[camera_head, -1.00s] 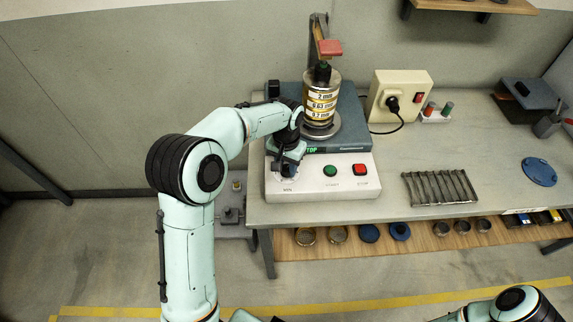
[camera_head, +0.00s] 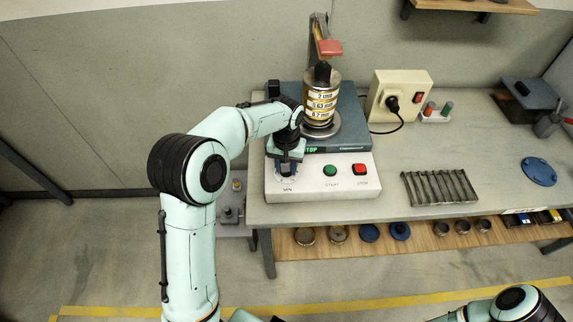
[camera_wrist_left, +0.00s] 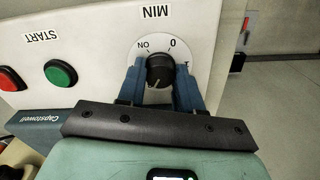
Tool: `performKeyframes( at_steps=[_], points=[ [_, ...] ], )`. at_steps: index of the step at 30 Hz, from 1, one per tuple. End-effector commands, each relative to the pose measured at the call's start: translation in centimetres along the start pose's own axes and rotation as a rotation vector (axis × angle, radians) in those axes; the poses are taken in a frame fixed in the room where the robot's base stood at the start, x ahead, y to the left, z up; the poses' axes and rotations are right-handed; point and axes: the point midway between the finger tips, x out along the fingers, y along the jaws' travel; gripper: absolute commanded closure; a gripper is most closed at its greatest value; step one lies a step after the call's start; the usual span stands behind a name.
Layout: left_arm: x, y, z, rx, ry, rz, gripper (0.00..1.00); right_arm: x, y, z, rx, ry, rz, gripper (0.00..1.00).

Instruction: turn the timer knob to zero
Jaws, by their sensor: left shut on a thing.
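The timer knob (camera_wrist_left: 160,68) is a dark round knob on a white dial plate (camera_wrist_left: 187,45) marked 0, 1 and ON. The wrist view shows the dial upside down, with MIN printed beside it. My left gripper (camera_head: 286,170) has its two blue fingers on either side of the knob and is shut on it. In the head view the gripper covers the knob. I cannot clearly tell which mark the knob points to. My right gripper is not in view; only part of my right arm shows at the lower right.
The dial is on the white front panel (camera_head: 315,188) of the sieve shaker. A green START button (camera_head: 330,170) and a red STOP button (camera_head: 360,169) sit to its right. The sieve stack (camera_head: 320,102) stands on top. A rack (camera_head: 440,188) lies farther right.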

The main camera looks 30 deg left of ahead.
Motion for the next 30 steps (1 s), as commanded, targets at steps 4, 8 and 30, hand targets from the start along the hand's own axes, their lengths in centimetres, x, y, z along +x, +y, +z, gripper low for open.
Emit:
performKeyframes(
  at_steps=[4,8,30],
  points=[
    [0.1,0.0,0.0,0.001,0.000,0.000,0.40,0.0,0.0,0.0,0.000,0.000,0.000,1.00],
    [0.0,0.0,0.0,0.001,0.000,0.000,0.40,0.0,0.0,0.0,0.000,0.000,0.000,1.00],
    [-11.2,0.1,-0.1,0.002,0.004,0.002,0.40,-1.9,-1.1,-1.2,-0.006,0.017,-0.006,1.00]
  ],
)
